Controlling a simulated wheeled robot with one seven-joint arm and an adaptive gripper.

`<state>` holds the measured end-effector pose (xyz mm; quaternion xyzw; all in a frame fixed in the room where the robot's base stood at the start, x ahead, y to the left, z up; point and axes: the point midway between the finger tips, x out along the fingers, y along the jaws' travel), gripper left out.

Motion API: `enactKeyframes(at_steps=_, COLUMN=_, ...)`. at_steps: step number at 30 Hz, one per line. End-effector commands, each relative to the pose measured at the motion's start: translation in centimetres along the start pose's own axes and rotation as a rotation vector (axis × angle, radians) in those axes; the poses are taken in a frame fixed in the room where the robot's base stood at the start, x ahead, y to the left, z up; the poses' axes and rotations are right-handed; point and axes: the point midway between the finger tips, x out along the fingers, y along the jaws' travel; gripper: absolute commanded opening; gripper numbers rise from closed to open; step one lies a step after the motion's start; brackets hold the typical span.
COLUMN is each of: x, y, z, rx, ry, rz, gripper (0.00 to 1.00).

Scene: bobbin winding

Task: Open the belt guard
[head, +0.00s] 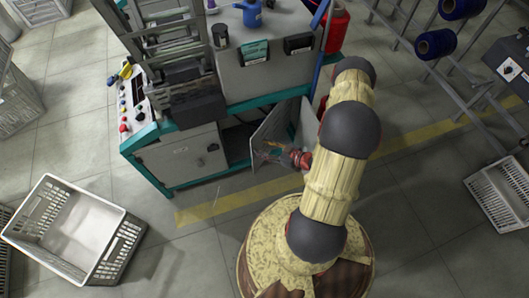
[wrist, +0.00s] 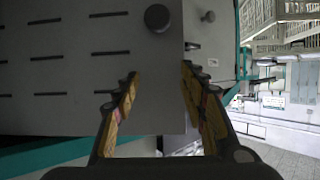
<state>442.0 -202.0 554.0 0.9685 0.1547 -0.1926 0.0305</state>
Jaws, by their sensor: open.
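The belt guard appears to be the grey hinged panel (head: 275,127) on the front of the teal-framed machine; it stands ajar in the head view. In the wrist view a slotted grey panel (wrist: 60,75) with a dark round knob (wrist: 158,18) fills the left side, probably the same guard. My gripper (wrist: 158,82) is open, with the panel's right edge close to the right finger. The left finger overlaps the panel in the picture; contact cannot be told. In the head view my arm partly hides the area to the right of the guard.
A closed grey door (head: 183,160) with a dark knob is left of the opening. A white crate (head: 75,229) stands on the floor at left, another crate (head: 502,190) at right. A spool rack (head: 440,70) is at upper right. Floor at lower left-centre is clear.

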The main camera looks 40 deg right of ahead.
Motion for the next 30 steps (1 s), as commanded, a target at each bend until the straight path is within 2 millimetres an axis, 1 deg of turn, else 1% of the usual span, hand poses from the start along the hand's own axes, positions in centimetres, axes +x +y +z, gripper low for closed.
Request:
enactKeyframes(at_steps=1, x=-0.3, y=0.0, z=-0.7, rx=-0.001, ry=0.0, rz=0.0, gripper=0.43)
enactKeyframes(at_steps=3, x=-0.5, y=0.0, z=-1.3, rx=-0.001, ry=0.0, rz=0.0, gripper=0.43)
enactKeyframes(at_steps=7, x=-0.8, y=0.0, z=-2.1, rx=-0.001, ry=0.0, rz=0.0, gripper=0.43)
enactKeyframes(at_steps=17, x=-1.0, y=0.0, z=-2.3, rx=0.0, ry=0.0, rz=-0.001, gripper=0.43)
enactKeyframes(at_steps=21, x=-0.9, y=0.2, z=-2.3, rx=-0.002, ry=-0.011, rz=0.002, gripper=0.36)
enactKeyframes(at_steps=23, x=-0.9, y=0.6, z=-2.2, rx=-0.008, ry=-0.036, rz=0.007, gripper=0.33)
enactKeyframes(at_steps=26, x=-0.8, y=1.9, z=-1.9, rx=-0.019, ry=-0.12, rz=0.025, gripper=0.27)
enactKeyframes(at_steps=30, x=-1.0, y=4.9, z=-1.8, rx=-0.043, ry=-0.301, rz=0.072, gripper=0.19)
